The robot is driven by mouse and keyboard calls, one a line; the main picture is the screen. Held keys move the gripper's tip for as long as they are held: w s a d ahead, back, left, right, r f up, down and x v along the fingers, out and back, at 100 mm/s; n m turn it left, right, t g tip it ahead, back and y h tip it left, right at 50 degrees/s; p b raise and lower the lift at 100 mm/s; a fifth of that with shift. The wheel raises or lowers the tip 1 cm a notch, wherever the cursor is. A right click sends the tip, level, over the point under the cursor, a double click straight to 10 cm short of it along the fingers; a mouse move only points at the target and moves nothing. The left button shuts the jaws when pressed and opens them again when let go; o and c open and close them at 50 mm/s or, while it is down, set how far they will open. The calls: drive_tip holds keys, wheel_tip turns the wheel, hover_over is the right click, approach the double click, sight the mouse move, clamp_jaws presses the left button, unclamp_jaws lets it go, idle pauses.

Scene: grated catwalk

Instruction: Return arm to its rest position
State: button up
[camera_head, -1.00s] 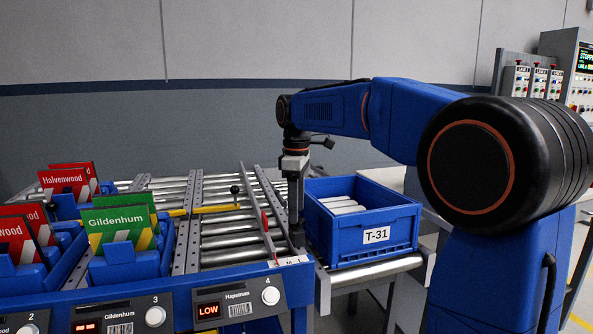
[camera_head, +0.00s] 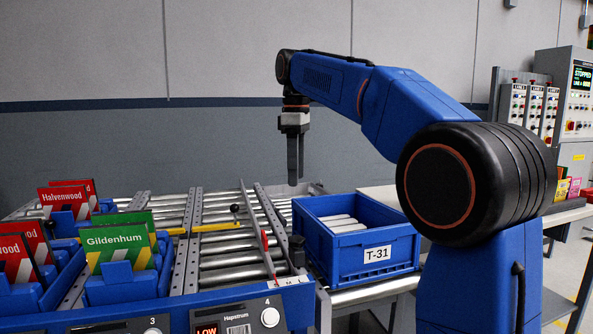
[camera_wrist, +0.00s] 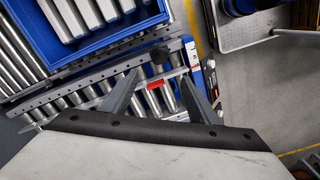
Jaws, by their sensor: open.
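My gripper (camera_head: 295,165) hangs pointing down above the roller conveyor, left of the blue tote, with nothing between its fingers. In the wrist view its two fingers (camera_wrist: 163,95) are spread apart over the rollers and a rail. My arm reaches from the right of the head view, its upper link raised above the conveyor. The blue tote (camera_head: 345,262) marked T-31 holds several pale bars and stands on rollers to the right of my gripper; part of it shows in the wrist view (camera_wrist: 100,45).
Blue bins hold red Halvenwood packets (camera_head: 62,199) and green Gildenhum packets (camera_head: 117,245) at the left. A dark knob (camera_head: 297,250) stands beside the tote. A control cabinet (camera_head: 570,100) reading STOPPED is at the right. The space before the grey wall (camera_head: 180,145) is clear.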

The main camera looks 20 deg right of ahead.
idle(0.3)
drive_tip(key=s+d+f+m+t, duration=0.2)
drive_tip(key=s+f+m, duration=0.4)
drive_tip(key=s+f, duration=1)
drive_tip(key=s+d+f+m+t, duration=0.2)
drive_tip(key=s+d+f+m, duration=0.2)
drive_tip(key=s+f, duration=1.2)
drive_tip(key=shift+s+m+t, duration=0.4)
drive_tip(key=shift+s+m, duration=0.25)
drive_tip(key=shift+m, duration=0.45)
